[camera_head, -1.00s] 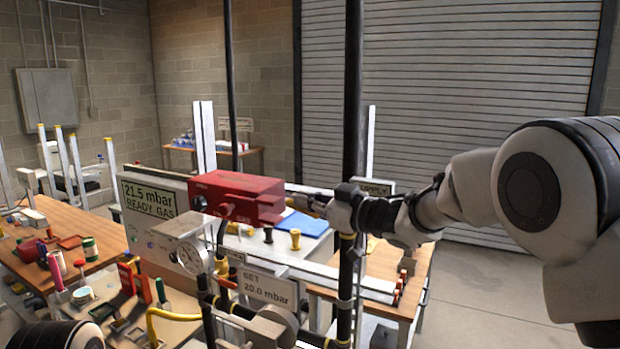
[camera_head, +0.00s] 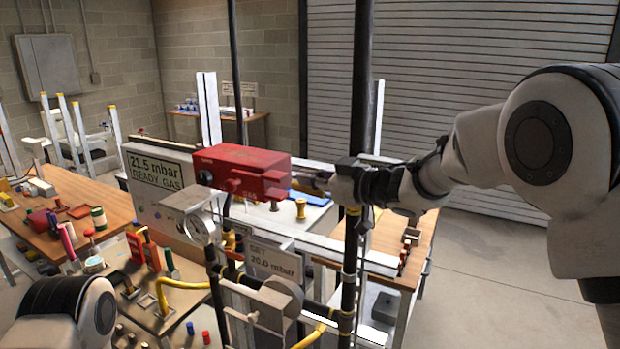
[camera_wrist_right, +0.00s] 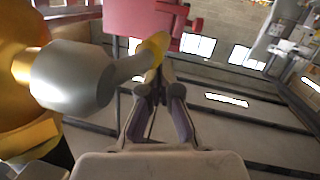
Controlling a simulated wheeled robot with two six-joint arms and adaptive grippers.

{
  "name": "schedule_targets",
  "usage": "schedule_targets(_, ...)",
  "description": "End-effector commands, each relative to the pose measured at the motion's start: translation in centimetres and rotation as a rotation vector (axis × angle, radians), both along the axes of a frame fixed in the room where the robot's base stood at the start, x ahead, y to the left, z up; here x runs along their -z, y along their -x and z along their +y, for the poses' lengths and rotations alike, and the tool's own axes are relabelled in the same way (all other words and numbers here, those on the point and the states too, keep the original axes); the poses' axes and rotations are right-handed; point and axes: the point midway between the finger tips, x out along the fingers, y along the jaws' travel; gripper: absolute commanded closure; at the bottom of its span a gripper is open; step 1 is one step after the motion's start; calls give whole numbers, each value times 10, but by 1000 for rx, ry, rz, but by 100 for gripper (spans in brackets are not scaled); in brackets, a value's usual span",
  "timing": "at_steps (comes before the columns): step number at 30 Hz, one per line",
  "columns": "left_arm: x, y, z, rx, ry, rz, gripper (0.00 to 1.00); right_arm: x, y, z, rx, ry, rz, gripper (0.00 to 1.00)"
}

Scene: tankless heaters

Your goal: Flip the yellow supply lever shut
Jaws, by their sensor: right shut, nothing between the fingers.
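The yellow supply lever (camera_wrist_right: 152,48) shows close up in the right wrist view as a yellow end on a grey shaft, with a wide grey hub and brass-coloured body to its left. My right gripper (camera_wrist_right: 162,75) is shut and empty, its fingertips just by the yellow end. Whether they touch it I cannot tell. In the head view my right gripper (camera_head: 318,180) reaches in from the right, beside the red gas box (camera_head: 243,171) and at the dark upright pipe. I cannot make out the lever there. My left gripper is out of view; only part of my left arm shows at bottom left.
A black upright pipe (camera_head: 359,95) stands by my right wrist. A display panel (camera_head: 160,172) reads 21.5 mbar, READY GAS. A round gauge (camera_head: 200,231), a "SET 20.0 mbar" sign (camera_head: 273,262) and yellow hoses crowd the front. Open floor (camera_head: 490,270) lies to the right.

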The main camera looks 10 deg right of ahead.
Motion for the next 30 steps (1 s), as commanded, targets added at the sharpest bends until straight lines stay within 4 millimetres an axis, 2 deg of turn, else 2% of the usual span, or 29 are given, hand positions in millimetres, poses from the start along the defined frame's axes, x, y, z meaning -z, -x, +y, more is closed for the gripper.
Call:
schedule_targets(1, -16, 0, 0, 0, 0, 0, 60, -16, 0, 2, 1, 1, -1, 100)
schedule_targets(2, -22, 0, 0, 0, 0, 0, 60, -23, 0, 3, 1, 1, 0, 100)
schedule_targets(3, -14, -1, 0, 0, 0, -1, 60, -24, 3, 5, 3, 3, -4, 100)
schedule_targets(5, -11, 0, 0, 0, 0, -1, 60, -37, 8, 8, 7, 2, -6, 100)
schedule_targets(6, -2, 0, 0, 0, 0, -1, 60, -38, 14, -1, 9, -2, -5, 100)
schedule_targets(8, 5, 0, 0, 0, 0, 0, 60, -46, 24, -9, 9, -2, -5, 100)
schedule_targets(15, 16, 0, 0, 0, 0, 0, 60, -82, 54, -36, 8, -1, -4, 100)
schedule_targets(21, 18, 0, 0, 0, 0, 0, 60, -93, 64, -45, 7, 0, 0, 100)
schedule_targets(30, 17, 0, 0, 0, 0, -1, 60, -94, 64, -45, 7, 0, 0, 100)
